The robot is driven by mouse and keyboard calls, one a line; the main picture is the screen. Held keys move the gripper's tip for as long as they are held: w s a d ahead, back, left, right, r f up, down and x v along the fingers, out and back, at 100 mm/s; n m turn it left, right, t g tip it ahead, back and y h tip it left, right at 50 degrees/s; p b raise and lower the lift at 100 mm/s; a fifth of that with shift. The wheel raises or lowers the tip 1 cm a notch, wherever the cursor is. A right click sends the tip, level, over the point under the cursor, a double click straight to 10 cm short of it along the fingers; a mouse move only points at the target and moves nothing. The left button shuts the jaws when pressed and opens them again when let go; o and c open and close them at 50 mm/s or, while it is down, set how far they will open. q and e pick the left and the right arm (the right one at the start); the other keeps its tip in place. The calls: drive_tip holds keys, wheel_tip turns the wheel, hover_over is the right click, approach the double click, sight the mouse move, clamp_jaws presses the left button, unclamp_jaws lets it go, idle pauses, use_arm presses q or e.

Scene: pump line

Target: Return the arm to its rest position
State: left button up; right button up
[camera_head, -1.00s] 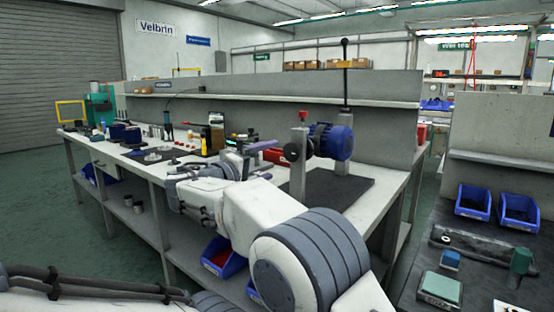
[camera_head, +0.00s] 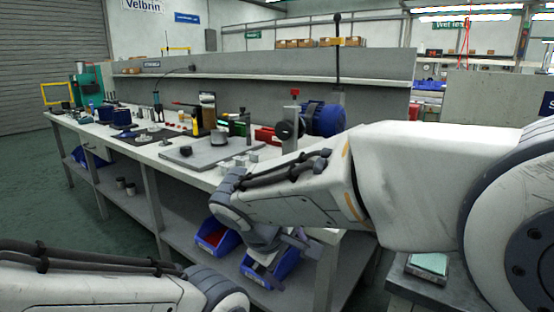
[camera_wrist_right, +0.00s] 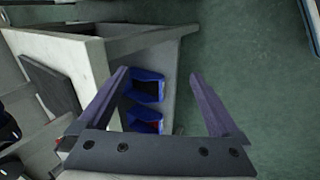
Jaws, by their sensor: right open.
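My right arm comes in from the right of the head view and bends down past the front edge of the workbench (camera_head: 150,150). My right gripper (camera_head: 290,262) hangs low beside the bench, in front of the blue bins on the lower shelf. In the right wrist view the two fingers of the right gripper (camera_wrist_right: 160,85) stand wide apart with nothing between them. Behind them are the bench side, the shelf and the green floor. Part of my left arm shows at the lower left of the head view. Its gripper is not in view.
Blue bins (camera_head: 217,236) sit on the bench's lower shelf and also show in the right wrist view (camera_wrist_right: 147,88). A blue motor (camera_head: 323,118) stands on the bench top, partly behind my arm. A scale (camera_head: 428,265) is on the right-hand table. Green floor (camera_wrist_right: 230,50) is clear beside the bench.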

drive_tip(key=s+d+f+m+g+y, duration=0.15)
drive_tip(key=s+f, duration=0.25)
drive_tip(key=s, duration=0.6)
drive_tip(key=s+d+f+m+g+y, duration=0.1)
drive_tip(key=s+f+g+y, duration=0.25)
drive_tip(key=s, duration=0.65)
wheel_tip(320, 180, up, 30)
drive_tip(key=s+p, duration=0.1)
drive_tip(key=p, duration=2.9)
drive_tip(key=shift+f, duration=0.25)
drive_tip(key=shift+s, duration=0.1)
